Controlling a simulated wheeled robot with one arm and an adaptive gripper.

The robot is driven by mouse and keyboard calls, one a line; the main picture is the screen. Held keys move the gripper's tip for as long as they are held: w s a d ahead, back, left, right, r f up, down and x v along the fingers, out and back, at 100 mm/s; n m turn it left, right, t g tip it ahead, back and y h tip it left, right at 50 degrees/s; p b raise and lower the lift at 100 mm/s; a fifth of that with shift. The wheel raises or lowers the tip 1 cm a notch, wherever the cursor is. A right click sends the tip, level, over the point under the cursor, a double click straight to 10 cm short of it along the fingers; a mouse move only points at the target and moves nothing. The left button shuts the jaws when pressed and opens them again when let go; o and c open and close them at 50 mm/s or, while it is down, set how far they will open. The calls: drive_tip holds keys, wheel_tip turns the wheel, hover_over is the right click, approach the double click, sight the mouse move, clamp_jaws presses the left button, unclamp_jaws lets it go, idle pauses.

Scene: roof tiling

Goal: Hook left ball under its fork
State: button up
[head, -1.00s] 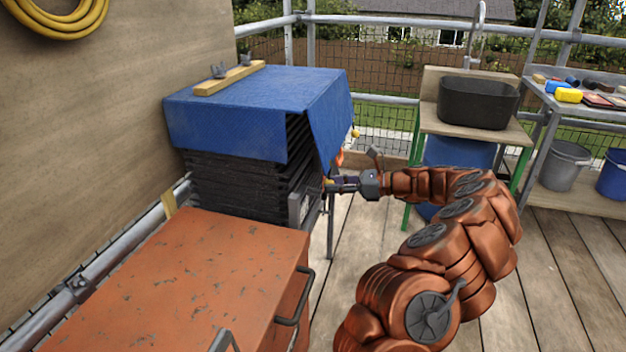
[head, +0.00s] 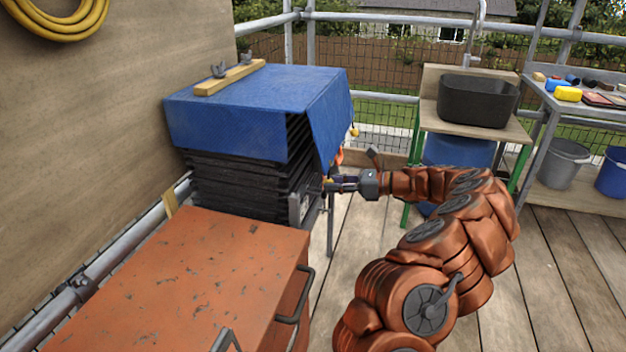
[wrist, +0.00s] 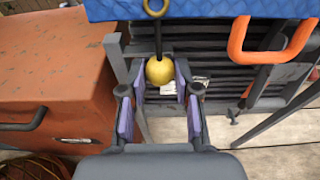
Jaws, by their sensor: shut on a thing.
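A yellow ball (wrist: 160,71) on a black cord hangs from a brass eyelet (wrist: 155,7) at the edge of the blue tarp (wrist: 200,10). My gripper (wrist: 160,88) is shut on the ball, its purple-padded fingers on either side of it. The cord runs straight up from the ball to the eyelet. A dark grey fork or bracket (wrist: 118,62) stands just left of the ball; whether the cord touches it I cannot tell. In the head view my gripper (head: 330,185) is at the tarp-covered stack's right side, and the ball there is mostly hidden.
An orange hook-shaped handle (wrist: 240,45) is to the right in the wrist view. A rusty orange cabinet (head: 190,280) stands in front of the black tile stack (head: 235,185). Another yellow ball (head: 355,132) hangs farther back. Deck floor is open on the right.

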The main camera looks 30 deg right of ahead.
drive_tip(key=shift+f, duration=0.1)
wheel_tip(320, 180, down, 7)
drive_tip(key=b, duration=0.1)
drive_tip(key=shift+f, duration=0.15)
idle(1.2)
drive_tip(key=shift+s+d+p, duration=0.1)
drive_tip(key=shift+p, duration=0.25)
idle(0.7)
drive_tip(key=shift+r+x, duration=0.15)
drive_tip(key=shift+x, duration=1.05)
drive_tip(key=shift+r+x, duration=0.15)
drive_tip(key=shift+x, duration=1.1)
drive_tip(key=shift+p, duration=0.45)
drive_tip(key=shift+r+p, duration=0.85)
drive_tip(key=shift+r, duration=0.2)
